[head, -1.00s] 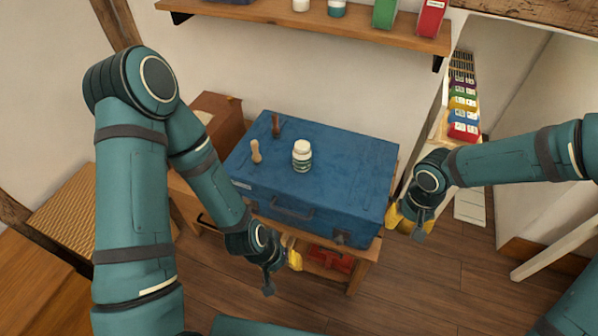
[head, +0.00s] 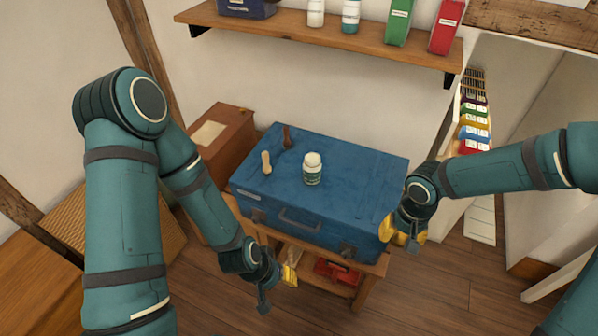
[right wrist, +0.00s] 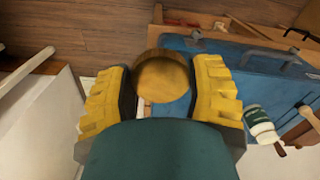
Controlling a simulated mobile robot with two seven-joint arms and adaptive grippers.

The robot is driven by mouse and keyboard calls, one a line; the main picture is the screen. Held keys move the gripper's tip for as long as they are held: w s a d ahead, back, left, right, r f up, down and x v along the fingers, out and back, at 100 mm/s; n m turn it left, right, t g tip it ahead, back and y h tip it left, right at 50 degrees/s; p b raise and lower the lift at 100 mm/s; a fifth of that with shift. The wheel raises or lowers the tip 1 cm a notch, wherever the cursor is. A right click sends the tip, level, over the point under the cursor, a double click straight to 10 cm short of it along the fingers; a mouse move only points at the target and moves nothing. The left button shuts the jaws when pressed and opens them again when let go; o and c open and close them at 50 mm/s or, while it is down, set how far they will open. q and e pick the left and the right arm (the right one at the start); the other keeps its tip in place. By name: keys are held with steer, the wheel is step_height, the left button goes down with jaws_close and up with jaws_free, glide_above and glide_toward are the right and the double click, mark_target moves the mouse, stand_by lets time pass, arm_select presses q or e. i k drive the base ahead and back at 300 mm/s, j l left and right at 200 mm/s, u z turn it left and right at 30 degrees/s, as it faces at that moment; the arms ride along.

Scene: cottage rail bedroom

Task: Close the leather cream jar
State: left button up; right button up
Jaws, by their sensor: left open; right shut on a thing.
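A small white jar (head: 312,170) with a green label stands upright on top of the blue case (head: 350,205). It also shows at the right of the right wrist view (right wrist: 262,124). Its top looks white; I cannot tell whether it is open. My right gripper (head: 403,234) is beside the case's right end, apart from the jar. In the right wrist view its yellow fingers (right wrist: 165,95) are shut on a round brown lid-like piece (right wrist: 163,80). My left gripper (head: 280,282) is open and empty, low in front of the case.
Two small wooden-handled tools (head: 267,162) (head: 287,137) lie or stand left of the jar on the case. The case rests on a wooden bench (head: 372,268) with a red item (head: 338,273) below. A wall shelf (head: 330,38) with bottles and boxes hangs behind. A brown box (head: 222,140) stands left.

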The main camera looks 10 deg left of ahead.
mark_target(312, 164)
steer(key=u, duration=1.85)
steer(key=k+l, duration=0.2)
steer(key=l, duration=0.15)
steer(key=k+l, duration=0.2)
steer(key=l, duration=0.2)
steer(key=k+l, duration=0.15)
steer(key=l, duration=0.2)
steer(key=k+l, duration=0.2)
steer(key=l, duration=0.15)
steer(key=k+l, duration=0.2)
steer(key=l, duration=0.2)
steer(key=k+l, duration=0.2)
steer(key=l, duration=0.15)
steer(key=i+l, duration=0.15)
steer(key=l, duration=0.2)
steer(key=i+l, duration=0.1)
steer(key=l, duration=0.2)
